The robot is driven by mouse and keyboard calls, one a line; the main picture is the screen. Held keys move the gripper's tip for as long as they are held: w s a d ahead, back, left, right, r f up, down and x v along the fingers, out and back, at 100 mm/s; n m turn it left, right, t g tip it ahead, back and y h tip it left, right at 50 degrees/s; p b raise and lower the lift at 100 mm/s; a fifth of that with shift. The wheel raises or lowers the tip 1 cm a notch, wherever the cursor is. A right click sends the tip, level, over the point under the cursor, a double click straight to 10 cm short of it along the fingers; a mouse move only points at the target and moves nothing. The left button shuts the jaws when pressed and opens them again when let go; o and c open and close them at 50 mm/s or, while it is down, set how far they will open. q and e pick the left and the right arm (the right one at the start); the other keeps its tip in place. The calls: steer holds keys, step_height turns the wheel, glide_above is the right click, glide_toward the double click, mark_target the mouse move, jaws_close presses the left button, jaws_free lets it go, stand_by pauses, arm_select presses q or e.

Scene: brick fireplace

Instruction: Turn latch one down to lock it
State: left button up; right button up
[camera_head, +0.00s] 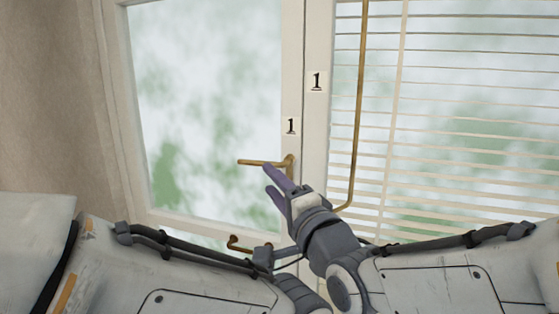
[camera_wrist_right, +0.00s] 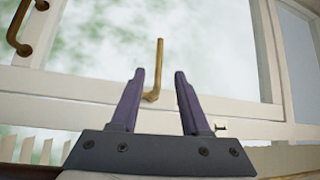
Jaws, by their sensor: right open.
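My left gripper is not in view.
A second brass handle (camera_head: 240,243) is lower on the window, and it shows at the upper left in the right wrist view (camera_wrist_right: 22,30). A bent brass rod (camera_head: 358,110) and blinds (camera_head: 470,130) are to the right. The "1" label (camera_head: 291,126) is above the latch.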

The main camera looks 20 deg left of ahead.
mark_target(256, 165)
steer(key=p+x, duration=0.3)
steer(key=x, duration=0.5)
steer(key=shift+w+a+p, duration=0.2)
steer(key=shift+w+p, duration=0.05)
steer(key=shift+p, duration=0.05)
steer(key=shift+w+a, duration=0.3)
steer(key=shift+a, duration=0.05)
jaws_close()
stand_by(0.7)
